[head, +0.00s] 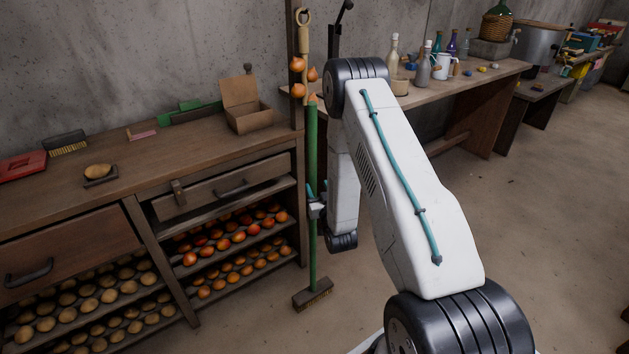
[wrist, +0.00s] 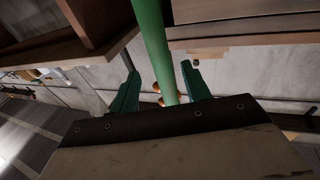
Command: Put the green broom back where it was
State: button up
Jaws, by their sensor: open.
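The green broom (head: 313,150) stands close to upright at the right end of the wooden cabinet, its brown brush head (head: 313,293) down at the floor. Its top end is near the wooden post with hanging onions. My gripper (head: 316,200) is at the middle of the handle, low beside the cabinet. In the wrist view the green handle (wrist: 150,35) passes between the two teal fingers of my gripper (wrist: 160,75). The fingers are apart, with a gap visible beside the handle. I cannot tell whether the broom touches the post or cabinet.
The cabinet (head: 225,145) holds shelves of onions and potatoes; a cardboard box (head: 244,105) and brushes lie on top. Onions (head: 298,64) hang by the post (head: 296,30). A workbench (head: 480,85) with bottles stands at the back right. Floor to the right is clear.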

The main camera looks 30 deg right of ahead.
jog(key=r+v, duration=0.1)
jog(key=v, duration=0.4)
jog(key=w+a+r+n+g+y, duration=0.1)
jog(key=w+a+r+g, duration=0.15)
jog(key=r, duration=0.45)
jog(key=w+a+r+g+y, duration=0.2)
jog(key=a+r+g, duration=0.1)
jog(key=r, duration=0.4)
jog(key=s+a+r+n+g, duration=0.1)
jog(key=s+a+r+g, duration=0.4)
jog(key=s+r, duration=0.4)
jog(key=s+a+r+g, duration=0.2)
jog(key=s+r, duration=0.1)
jog(key=s, duration=0.7)
jog(key=s+a+r+g+y, duration=0.1)
jog(key=s+a+r+g, duration=0.1)
jog(key=s, duration=0.8)
jog(key=s+a+r+n+g+y, duration=0.1)
jog(key=s+a+r, duration=0.3)
jog(key=s, duration=0.6)
jog(key=shift+s+a+g, duration=0.2)
jog(key=shift+g, duration=0.65)
jog(key=shift+r, duration=0.15)
